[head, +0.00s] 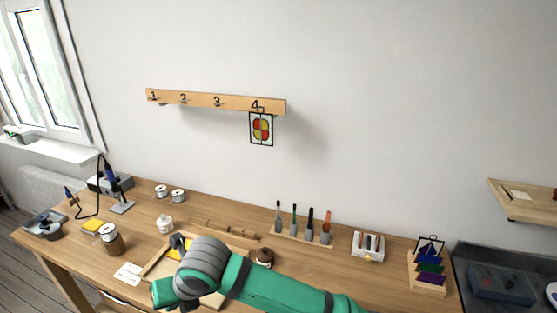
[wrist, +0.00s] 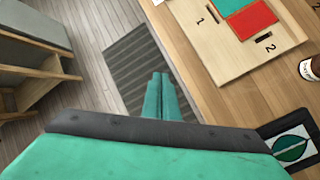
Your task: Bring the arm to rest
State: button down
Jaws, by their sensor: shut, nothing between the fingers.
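My green arm (head: 262,283) reaches from the lower right across the front of the workbench (head: 345,280) in the head view. In that view its grey joint hides part of a wooden board, and I cannot make out the fingertips. In the wrist view my gripper (wrist: 161,77) has its two green fingers together with nothing between them. The fingers point over the floor beside the bench edge, above a dark striped mat (wrist: 140,62).
A numbered board (wrist: 228,52) with teal and red pieces lies on the bench, right of my fingers. A dark framed tile (wrist: 291,146) is at lower right. Wooden shelving (wrist: 32,72) stands left. Tools in a rack (head: 300,239) and a tin (head: 111,240) stand on the bench.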

jog(key=a+r+m+t+y, duration=0.5)
jog(key=a+r+m+y, duration=0.5)
jog(key=a+r+m, duration=0.15)
jog(key=d+f+m+t+h, duration=0.3)
jog(key=d+f+m+t, duration=0.3)
jog(key=m, duration=0.4)
jog(key=d+f+m+t+h, duration=0.35)
jog(key=d+m, duration=0.35)
jog(key=m, duration=0.3)
jog(key=s+d+f+m+h, duration=0.65)
jog(key=d+f, duration=0.25)
jog(key=f, duration=0.2)
jog(key=s+d+f+m+h, duration=0.1)
jog(key=s+d, duration=0.3)
jog(key=s, duration=0.3)
jog(key=s+d+f+m+g+h, duration=0.1)
jog(key=s+d+f, duration=0.1)
jog(key=s+d, duration=0.3)
jog(key=s+d+f+m, duration=0.2)
jog(key=s+d, duration=0.3)
jog(key=s, duration=0.6)
jog(key=shift+s+d+f+g+h, duration=0.15)
jog(key=shift+s+g+h, duration=0.1)
jog(key=shift+g+h, duration=0.15)
